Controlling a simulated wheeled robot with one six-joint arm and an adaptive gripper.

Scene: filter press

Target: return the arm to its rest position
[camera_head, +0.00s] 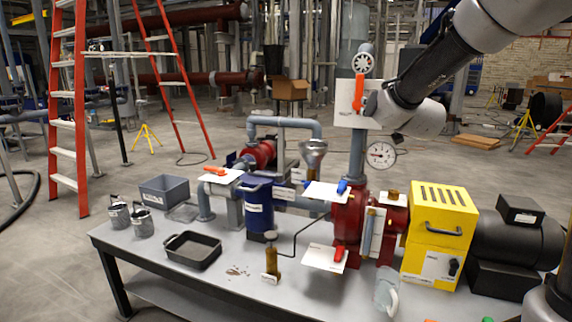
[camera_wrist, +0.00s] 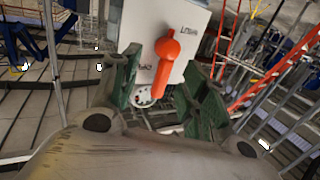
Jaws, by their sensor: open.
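My arm (camera_head: 430,75) reaches in from the upper right of the head view, its wrist end beside a white plate (camera_head: 343,104) with an orange-red valve handle (camera_head: 358,92) on the vertical pipe. In the wrist view my gripper (camera_wrist: 163,88) is open, with green fingers apart on either side. The orange handle (camera_wrist: 166,62) shows between and beyond them, in front of the labelled white plate (camera_wrist: 189,25). I cannot tell how far the fingers are from the handle. The fingers are not clearly seen in the head view.
Below the arm stand a pressure gauge (camera_head: 381,155), a red pump (camera_head: 349,228) and a yellow box (camera_head: 440,235) on the grey table (camera_head: 225,290). A black tray (camera_head: 192,250) and two small buckets (camera_head: 141,222) sit at left. A red ladder (camera_head: 68,120) stands behind.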

